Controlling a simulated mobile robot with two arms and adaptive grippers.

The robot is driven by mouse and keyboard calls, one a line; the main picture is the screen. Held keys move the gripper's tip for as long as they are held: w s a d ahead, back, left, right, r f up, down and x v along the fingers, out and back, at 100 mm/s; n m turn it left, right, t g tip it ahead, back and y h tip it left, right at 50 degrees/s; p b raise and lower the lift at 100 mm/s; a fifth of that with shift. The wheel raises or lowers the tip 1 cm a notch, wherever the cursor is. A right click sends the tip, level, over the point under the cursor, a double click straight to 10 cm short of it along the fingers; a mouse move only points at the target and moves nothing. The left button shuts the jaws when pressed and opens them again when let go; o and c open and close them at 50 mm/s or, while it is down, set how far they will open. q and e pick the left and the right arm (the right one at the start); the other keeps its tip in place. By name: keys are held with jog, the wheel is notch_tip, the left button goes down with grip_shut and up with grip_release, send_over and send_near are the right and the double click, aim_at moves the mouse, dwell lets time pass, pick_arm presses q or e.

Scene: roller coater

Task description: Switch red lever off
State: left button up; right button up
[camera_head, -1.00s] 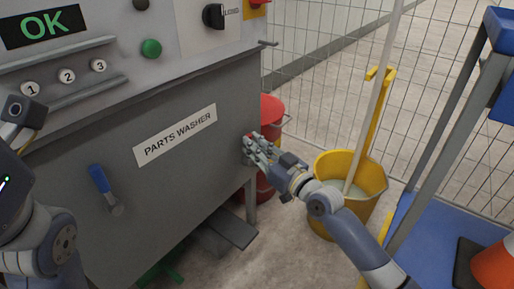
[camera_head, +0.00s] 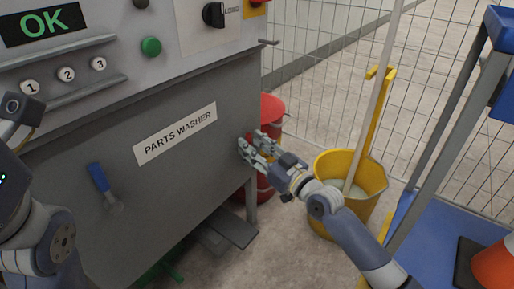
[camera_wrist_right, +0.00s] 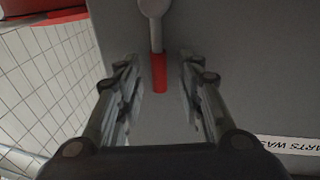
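The red lever (camera_wrist_right: 159,72) shows in the right wrist view, a red-tipped handle on a grey shaft fixed to the grey panel. Its red end lies between the two spread fingers of my right gripper (camera_wrist_right: 162,90), with a gap on both sides. In the head view my right gripper (camera_head: 252,141) is open at the right end of the parts washer's front (camera_head: 190,175). The red lever is not clearly visible there, hidden at the fingers. My left arm is at the left edge; its fingers are not in view.
A blue lever (camera_head: 98,177) is on the same front panel, further left. A red bin (camera_head: 271,108) stands behind my right gripper. A yellow mop bucket (camera_head: 368,178) stands close to my right forearm. A blue cart (camera_head: 425,225) is at the right.

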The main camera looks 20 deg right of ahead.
jog(key=v, duration=1.2)
jog(key=shift+r, duration=0.1)
